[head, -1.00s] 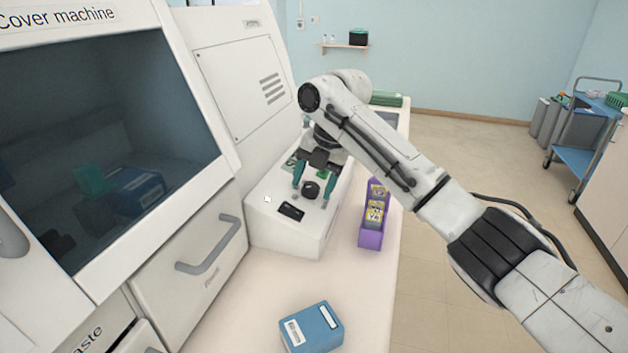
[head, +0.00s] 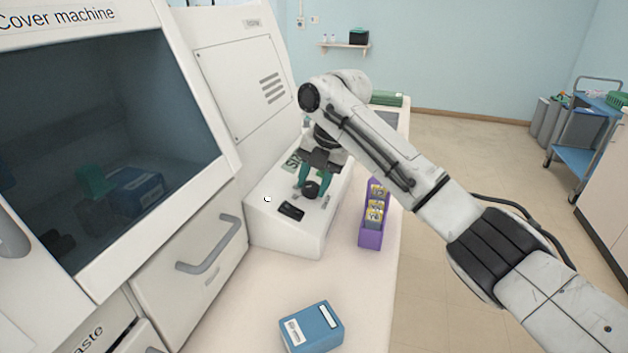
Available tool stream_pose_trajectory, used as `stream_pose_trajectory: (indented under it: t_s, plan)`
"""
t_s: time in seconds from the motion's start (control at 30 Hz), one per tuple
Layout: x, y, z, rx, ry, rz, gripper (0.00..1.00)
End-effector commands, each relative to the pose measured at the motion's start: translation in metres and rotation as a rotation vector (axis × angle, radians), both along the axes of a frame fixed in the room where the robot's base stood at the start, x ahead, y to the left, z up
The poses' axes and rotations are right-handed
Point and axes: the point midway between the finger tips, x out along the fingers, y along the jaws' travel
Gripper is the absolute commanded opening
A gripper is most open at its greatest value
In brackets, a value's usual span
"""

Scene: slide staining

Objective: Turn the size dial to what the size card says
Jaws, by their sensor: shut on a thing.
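The size dial is a small black knob (head: 311,189) on the sloped top of a white control box (head: 285,240). My gripper (head: 313,186), with green fingers, reaches down from above and is shut on the dial, one finger on each side. The dial's markings are too small to read. A green-and-white card (head: 291,163) lies at the back of the panel, partly behind my gripper. I cannot tell whether it is the size card, and its print is not legible.
A black slot or display (head: 291,211) sits on the panel in front of the dial. A purple rack (head: 370,238) with yellow-labelled slides stands right of the box. A blue box (head: 311,327) lies on the bench in front. The cover machine (head: 110,140) walls off the left.

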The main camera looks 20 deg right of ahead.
Motion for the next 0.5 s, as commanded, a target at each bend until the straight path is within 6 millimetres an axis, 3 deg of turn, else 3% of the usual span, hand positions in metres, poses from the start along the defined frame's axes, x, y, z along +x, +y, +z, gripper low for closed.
stream_pose_trajectory:
  t_s: [0.5]
  plan:
    - [-0.0002,-0.0002,0.0044,0.065,0.092,-0.297,0.11]
